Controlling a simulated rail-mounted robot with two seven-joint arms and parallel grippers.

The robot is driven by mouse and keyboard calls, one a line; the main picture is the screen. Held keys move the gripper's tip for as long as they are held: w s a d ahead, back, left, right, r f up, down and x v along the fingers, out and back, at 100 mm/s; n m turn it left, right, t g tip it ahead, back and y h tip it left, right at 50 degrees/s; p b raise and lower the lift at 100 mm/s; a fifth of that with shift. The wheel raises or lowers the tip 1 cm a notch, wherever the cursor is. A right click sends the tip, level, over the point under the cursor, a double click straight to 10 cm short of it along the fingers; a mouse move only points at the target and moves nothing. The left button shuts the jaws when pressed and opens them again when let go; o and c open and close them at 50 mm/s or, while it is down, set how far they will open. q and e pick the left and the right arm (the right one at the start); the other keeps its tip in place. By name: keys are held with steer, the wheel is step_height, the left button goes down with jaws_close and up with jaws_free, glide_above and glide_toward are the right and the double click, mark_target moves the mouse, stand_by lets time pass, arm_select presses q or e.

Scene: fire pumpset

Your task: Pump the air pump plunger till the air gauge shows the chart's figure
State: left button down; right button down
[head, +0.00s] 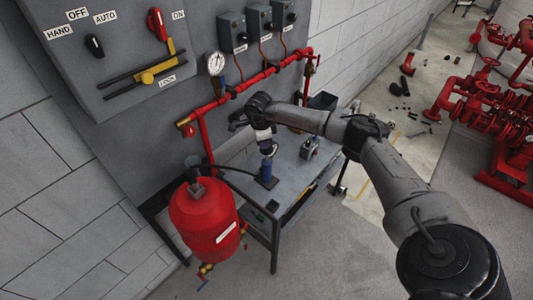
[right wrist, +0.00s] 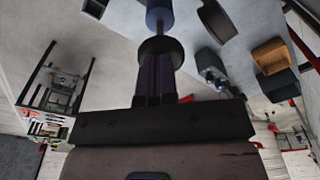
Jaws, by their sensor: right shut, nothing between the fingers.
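The air pump is a blue cylinder (head: 266,170) standing upright on the grey table, with a black hose curving toward the red tank (head: 205,218). In the right wrist view the blue barrel (right wrist: 159,16) lies beyond a dark round plunger knob (right wrist: 160,47). My right gripper (head: 268,152) is directly above the pump, pointing down. Its fingers (right wrist: 155,78) are shut and empty, with their tips at the knob; I cannot tell whether they touch it. A round white-faced gauge (head: 216,63) is on the red pipe; its reading is too small. No chart can be made out. My left gripper is out of view.
The grey table (head: 291,193) also bears a small grey device (head: 308,147) and a dark bin (head: 322,101). The control panel (head: 118,45) and red pipe (head: 250,82) stand behind. Red pump machinery (head: 487,100) and scattered dark parts are at the right.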

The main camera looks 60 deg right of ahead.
mark_target(264, 152)
steer(key=shift+f, duration=0.35)
steer(key=shift+f+b, duration=1.5)
steer(key=shift+f, duration=0.85)
steer(key=shift+r, duration=0.1)
steer(key=shift+w+a+r+p, duration=0.3)
steer(key=shift+w+a+p, duration=0.05)
steer(key=shift+w+p, duration=0.1)
steer(key=shift+w+a+r, duration=0.25)
steer(key=shift+w+a, duration=0.4)
steer(key=shift+w, duration=0.1)
steer(key=shift+r, duration=0.1)
